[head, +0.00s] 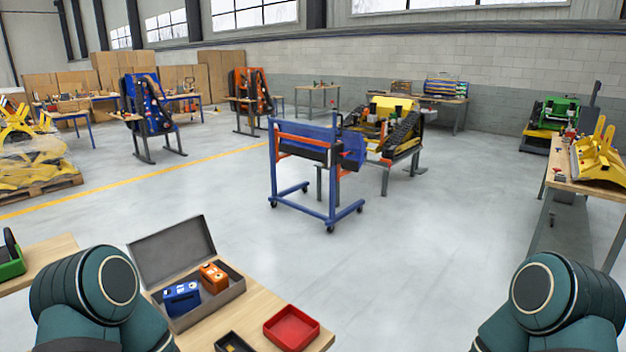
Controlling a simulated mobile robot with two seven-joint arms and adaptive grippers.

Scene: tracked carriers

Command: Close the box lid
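A grey box (212,311) stands on the wooden table just in front of me, at the lower left of the head view. Its lid (172,250) is open, tilted up along the box's far left side. Inside the box lie a blue block-shaped part (182,298) and an orange one (213,277). Part of the box's near left side is hidden behind my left arm. My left arm shows at the lower left and my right arm at the lower right, but neither gripper is in the picture.
A red tray (291,328) and a small dark tray (233,343) sit on the same table (262,302), right of the box. A green container (11,258) is at the far left. A blue wheeled frame (318,170) stands beyond, with open floor (420,240) to its right.

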